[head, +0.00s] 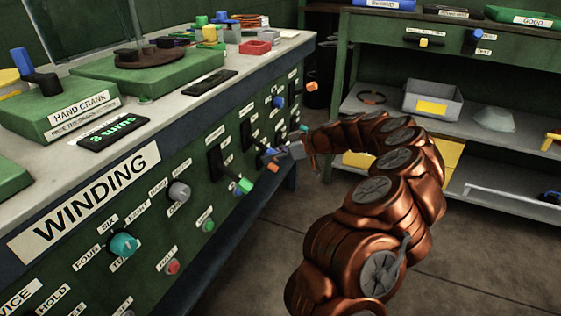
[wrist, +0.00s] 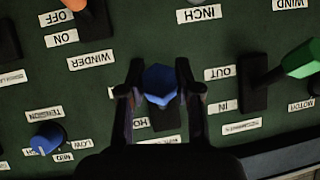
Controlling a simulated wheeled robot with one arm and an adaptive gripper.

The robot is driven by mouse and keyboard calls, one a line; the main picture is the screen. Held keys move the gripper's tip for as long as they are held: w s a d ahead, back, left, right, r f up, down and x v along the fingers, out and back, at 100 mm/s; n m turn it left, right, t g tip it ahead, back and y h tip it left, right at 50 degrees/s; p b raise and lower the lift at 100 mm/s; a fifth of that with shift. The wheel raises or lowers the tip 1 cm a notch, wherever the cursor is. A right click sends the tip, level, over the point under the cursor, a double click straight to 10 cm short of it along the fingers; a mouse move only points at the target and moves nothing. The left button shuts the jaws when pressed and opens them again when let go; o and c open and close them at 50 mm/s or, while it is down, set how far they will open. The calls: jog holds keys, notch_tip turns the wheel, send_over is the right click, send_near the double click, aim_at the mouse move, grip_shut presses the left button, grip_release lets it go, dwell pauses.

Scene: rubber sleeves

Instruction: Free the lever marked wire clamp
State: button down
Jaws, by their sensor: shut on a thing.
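A lever with a blue faceted knob (wrist: 160,80) stands on the green panel in the wrist view. My gripper (wrist: 158,95) has one finger on each side of this knob and is shut on it. A label beside the lever's slot shows only the letters "HO"; the rest is hidden by a finger. The lever's name label below is mostly covered, so I cannot read it as wire clamp. In the head view my gripper (head: 288,153) is at the panel front, right of the green-handled lever, and the held knob is hard to make out.
In the wrist view a green-handled lever (wrist: 302,58) marked IN and OUT is close on the right. A blue tension dial (wrist: 46,138) is at lower left, and an orange lever (wrist: 76,4) marked ON and OFF at upper left. Open floor (head: 240,275) lies before the bench.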

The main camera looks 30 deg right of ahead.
dwell(0.5)
jog(key=c, duration=0.8)
grip_release()
jog(key=shift+o, duration=0.2)
jog(key=v, duration=1.2)
jog(key=shift+f, duration=0.1)
jog(key=shift+a, duration=0.1)
